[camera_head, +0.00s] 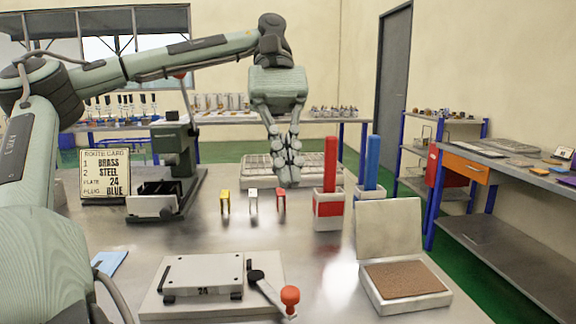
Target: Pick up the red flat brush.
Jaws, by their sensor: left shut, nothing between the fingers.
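My left gripper (289,178) points straight down near the middle of the view, shut and empty, in front of the grey slotted tray (258,168). A small red-topped piece with two thin legs (281,198) stands on the table just below and left of its fingertips in the picture, apart from them. A tall red bar (330,163) stands upright in a red-and-white holder (328,210) to the right. I cannot tell for certain which of these is the red flat brush; no bristles are clear. My right gripper is not in view.
Yellow (225,200) and white (252,199) small pieces stand left of the red one. A blue bar (372,162) stands behind the red bar. A plate fixture (203,276), red-knobbed lever (290,296) and open box (371,284) are at the front; a press (172,160) is left.

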